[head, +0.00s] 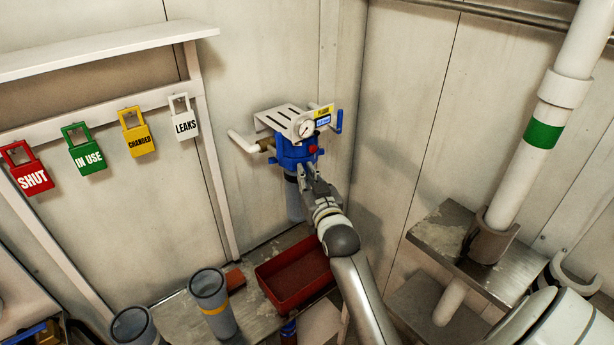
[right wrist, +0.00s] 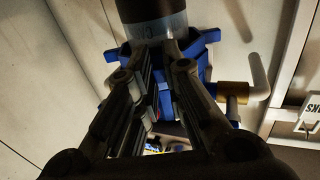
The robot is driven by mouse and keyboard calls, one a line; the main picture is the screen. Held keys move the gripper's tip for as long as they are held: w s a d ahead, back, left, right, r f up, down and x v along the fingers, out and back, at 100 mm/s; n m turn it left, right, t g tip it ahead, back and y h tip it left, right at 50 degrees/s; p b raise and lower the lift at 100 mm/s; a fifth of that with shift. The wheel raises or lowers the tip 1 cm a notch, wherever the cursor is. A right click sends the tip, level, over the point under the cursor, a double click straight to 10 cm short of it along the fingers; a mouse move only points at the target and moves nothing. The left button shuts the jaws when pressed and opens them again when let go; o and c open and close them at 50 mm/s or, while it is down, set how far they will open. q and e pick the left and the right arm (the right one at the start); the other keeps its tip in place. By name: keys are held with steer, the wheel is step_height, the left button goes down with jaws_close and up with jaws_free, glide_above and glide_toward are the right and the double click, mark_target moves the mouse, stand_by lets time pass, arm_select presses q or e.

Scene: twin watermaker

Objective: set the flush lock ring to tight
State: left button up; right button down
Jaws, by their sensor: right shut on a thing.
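The blue flush lock ring (head: 287,162) sits low on the blue filter head of the wall unit, above a grey bowl (head: 293,200). In the right wrist view the ring (right wrist: 113,53) shows lugs on both sides, and the bowl (right wrist: 150,22) fills the top of the picture. My right gripper (head: 306,174) reaches up from below and is shut on the ring; its fingers (right wrist: 159,52) cover the ring's middle. The ring's setting marks cannot be read. My left gripper is not in view.
A pressure gauge (head: 306,129) and white bracket (head: 282,119) top the unit. A red tray (head: 268,290) and grey cups (head: 211,300) stand below. Several tags, including LEAKS (head: 185,127), hang at left. A white pipe (head: 520,170) stands at right.

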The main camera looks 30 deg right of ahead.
mark_target(289, 168)
steer(key=shift+w+a+p, duration=0.15)
steer(key=shift+a+p, duration=0.2)
steer(key=shift+a, duration=0.2)
steer(key=shift+w+a+r+p, duration=0.2)
steer(key=shift+w+a+p, duration=0.1)
steer(key=shift+a+p, duration=0.35)
steer(key=shift+w+a, duration=0.1)
steer(key=shift+a, duration=0.1)
steer(key=c, duration=1.6)
jaws_free()
steer(key=shift+o, duration=0.4)
steer(key=shift+w+a+f, duration=0.1)
steer(key=shift+w+a, duration=0.05)
steer(key=shift+a, duration=0.05)
